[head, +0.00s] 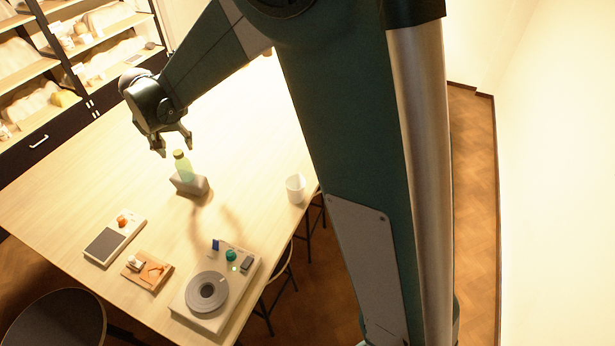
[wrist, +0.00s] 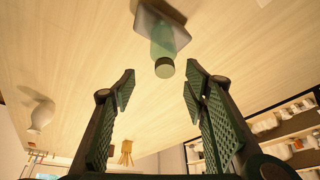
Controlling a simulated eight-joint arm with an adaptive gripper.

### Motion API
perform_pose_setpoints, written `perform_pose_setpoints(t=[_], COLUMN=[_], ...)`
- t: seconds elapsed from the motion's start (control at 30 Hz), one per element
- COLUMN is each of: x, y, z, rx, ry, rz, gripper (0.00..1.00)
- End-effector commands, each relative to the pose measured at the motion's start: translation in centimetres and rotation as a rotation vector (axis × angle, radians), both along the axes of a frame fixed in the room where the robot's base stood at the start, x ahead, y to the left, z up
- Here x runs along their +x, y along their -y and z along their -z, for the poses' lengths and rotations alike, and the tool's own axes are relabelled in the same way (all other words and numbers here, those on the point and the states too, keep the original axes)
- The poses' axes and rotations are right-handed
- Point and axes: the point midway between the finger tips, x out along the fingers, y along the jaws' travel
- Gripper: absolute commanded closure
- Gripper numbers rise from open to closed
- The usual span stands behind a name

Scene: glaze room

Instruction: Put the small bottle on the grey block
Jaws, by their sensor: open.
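My gripper (head: 172,147) is open and empty, above and a little left of the bottle in the head view. In the wrist view my gripper (wrist: 158,78) has its fingers wide apart, with the bottle's cap beyond the fingertips and clear of them.
A white cup (head: 295,189) stands near the table's right edge. A turntable-like device (head: 187,297), a wooden tray (head: 160,284) with small items and a light board with a dark pad (head: 103,245) lie toward the front. Shelves (head: 100,60) stand behind. The table around the block is clear.

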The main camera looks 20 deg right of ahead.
Motion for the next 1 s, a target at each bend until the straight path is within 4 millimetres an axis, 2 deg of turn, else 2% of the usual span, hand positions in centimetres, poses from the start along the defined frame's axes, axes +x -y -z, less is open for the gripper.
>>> perform_pose_setpoints(t=[0.37,0.7,1.0], x=[-3.4,-8.1,-12.8], y=[5.6,11.7,16.5], z=[-4.4,-8.5,-11.1], rx=[0.005,0.006,0.006], ry=[0.017,0.041,0.065], rz=[-0.019,-0.044,-0.064], gripper=[0.55,0.55,0.55])
